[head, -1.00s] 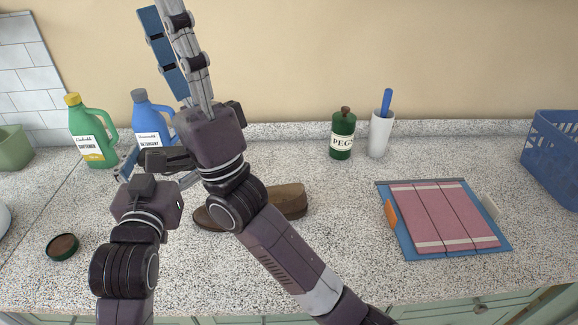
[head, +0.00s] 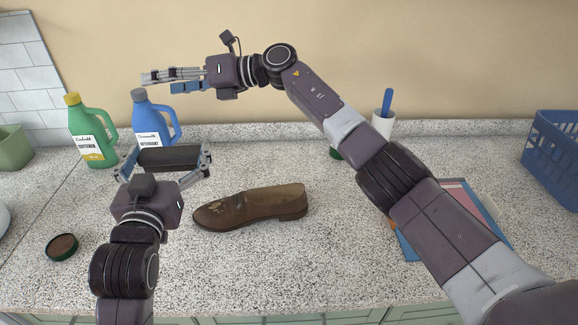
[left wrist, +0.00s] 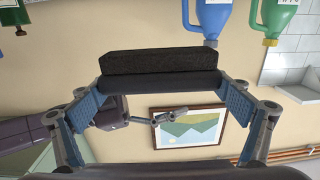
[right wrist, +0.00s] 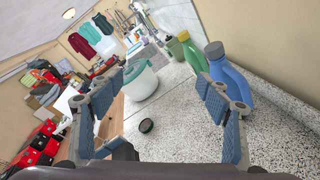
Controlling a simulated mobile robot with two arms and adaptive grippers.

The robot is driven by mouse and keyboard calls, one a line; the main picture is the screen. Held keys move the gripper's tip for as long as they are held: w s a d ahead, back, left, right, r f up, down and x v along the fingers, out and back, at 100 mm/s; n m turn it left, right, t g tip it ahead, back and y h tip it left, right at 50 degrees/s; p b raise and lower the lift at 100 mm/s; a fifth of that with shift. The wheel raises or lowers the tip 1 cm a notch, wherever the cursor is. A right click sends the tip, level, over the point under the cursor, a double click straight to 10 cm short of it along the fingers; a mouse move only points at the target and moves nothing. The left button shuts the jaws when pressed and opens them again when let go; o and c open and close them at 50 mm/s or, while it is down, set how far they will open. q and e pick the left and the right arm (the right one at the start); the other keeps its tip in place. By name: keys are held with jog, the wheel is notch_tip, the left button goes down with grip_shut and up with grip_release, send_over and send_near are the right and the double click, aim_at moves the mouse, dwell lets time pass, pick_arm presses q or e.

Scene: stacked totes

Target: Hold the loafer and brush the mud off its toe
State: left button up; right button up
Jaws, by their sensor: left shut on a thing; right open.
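The brown loafer (head: 255,207) lies upright on the speckled counter in the head view, toe to the left. A paler muddy patch (head: 215,208) shows on its toe. My left gripper (head: 168,157) is shut on a dark block-shaped brush, held level above the counter, left of the loafer and apart from it. The brush (left wrist: 160,62) also shows across the fingers in the left wrist view. My right gripper (head: 158,82) is open and empty, high up near the wall, its fingers pointing left. Its spread fingers (right wrist: 153,92) show in the right wrist view.
A green bottle (head: 92,135) and a blue detergent bottle (head: 165,118) stand at the back left. A round tin (head: 62,247) lies front left. A blue folding board (head: 407,245), partly hidden by my right arm, and a blue basket (head: 555,150) are on the right.

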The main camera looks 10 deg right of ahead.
jog(key=s+d+f+n+g+h, duration=0.3)
jog(key=s+d+f+n+h, duration=0.4)
jog(key=d, duration=0.4)
jog(key=n+g+h, duration=0.2)
jog(key=h, duration=0.6)
send_near(289, 203)
jog(key=w, duration=0.1)
jog(key=w+f, duration=0.1)
jog(key=w, duration=0.1)
jog(key=shift+w+d+f, duration=0.1)
jog(key=shift+w+d, duration=0.05)
jog(key=shift+d, duration=0.05)
jog(key=shift+d+f, duration=0.15)
jog(key=shift+f, duration=0.15)
notch_tip(289, 203, down, 11)
jog(key=shift+f, duration=0.25)
jog(key=c, duration=1.6)
